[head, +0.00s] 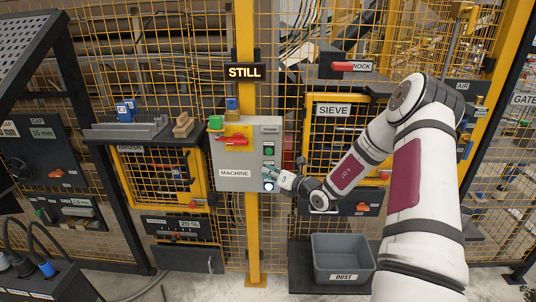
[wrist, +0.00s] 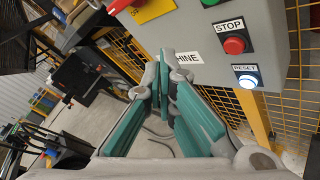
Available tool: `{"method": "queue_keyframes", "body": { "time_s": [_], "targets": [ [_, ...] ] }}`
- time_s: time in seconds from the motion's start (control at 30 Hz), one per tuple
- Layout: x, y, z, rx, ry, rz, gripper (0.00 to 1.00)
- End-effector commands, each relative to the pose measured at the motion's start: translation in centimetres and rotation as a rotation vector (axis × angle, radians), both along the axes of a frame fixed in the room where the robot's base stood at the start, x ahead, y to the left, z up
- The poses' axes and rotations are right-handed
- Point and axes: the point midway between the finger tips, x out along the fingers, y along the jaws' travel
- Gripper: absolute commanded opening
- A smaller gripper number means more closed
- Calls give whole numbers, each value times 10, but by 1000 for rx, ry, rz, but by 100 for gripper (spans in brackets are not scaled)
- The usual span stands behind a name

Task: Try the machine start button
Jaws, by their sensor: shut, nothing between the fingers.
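The grey machine control box (head: 225,160), labelled MACHINE, is fixed to a yellow post. A green button (head: 268,151) is high on its right side; its label is too small to read. In the wrist view the green button (wrist: 210,2) is cut off by the top edge. Below it are a red STOP button (wrist: 234,46) and a white-lit RESET button (wrist: 248,80). My gripper (head: 277,174) is shut and empty, in front of the box's lower right part. In the wrist view its fingertips (wrist: 166,58) lie left of the STOP button; contact cannot be told.
A lit sign (head: 245,72) reads STILL above the box. A red handle (head: 231,140) sits on the box's front. A grey DUST bin (head: 342,261) stands below right. A shelf (head: 125,131) juts out at left. Yellow mesh fencing surrounds everything.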

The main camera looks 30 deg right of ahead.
Motion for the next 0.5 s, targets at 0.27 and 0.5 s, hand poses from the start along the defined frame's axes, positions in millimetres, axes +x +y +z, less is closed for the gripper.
{"method": "queue_keyframes", "body": {
  "time_s": [0.27, 0.5],
  "targets": [
    [33, -21, -3, -2, -2, -1, 0],
    [54, -36, -2, -2, -1, 0, 0]
  ]
}}
